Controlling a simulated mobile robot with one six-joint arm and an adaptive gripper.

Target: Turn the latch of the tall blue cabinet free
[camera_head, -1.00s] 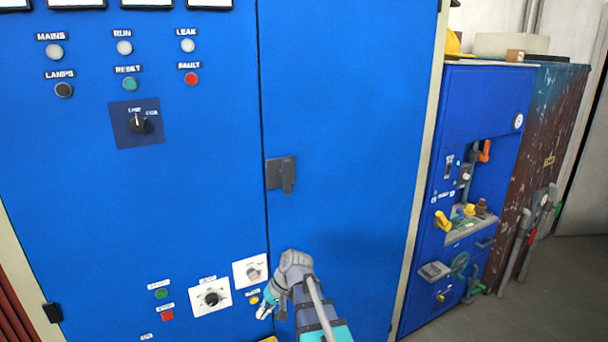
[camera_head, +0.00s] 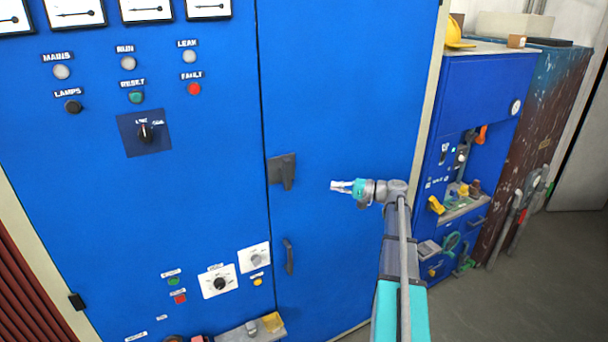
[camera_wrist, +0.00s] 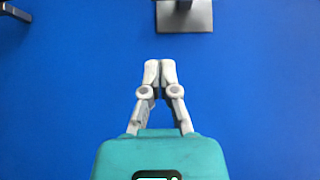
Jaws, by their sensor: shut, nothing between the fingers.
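The tall blue cabinet (camera_head: 345,90) fills most of the head view, with a vertical seam between its left panel and its right door. The dark grey latch (camera_head: 282,171) sits on the door just right of the seam, its lever hanging downward. In the wrist view the latch plate (camera_wrist: 185,18) is at the top edge, partly cut off. My gripper (camera_head: 335,186) is to the right of the latch, a little lower, pointing left and apart from it. In the wrist view my gripper (camera_wrist: 160,66) has its fingertips together, with nothing between them.
A dark door handle (camera_head: 288,256) is below the latch. Knobs, buttons and lamps cover the left panel, and a small ledge with objects (camera_head: 250,332) is at the bottom. A smaller blue cabinet (camera_head: 475,90) stands at right. The door face around my gripper is clear.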

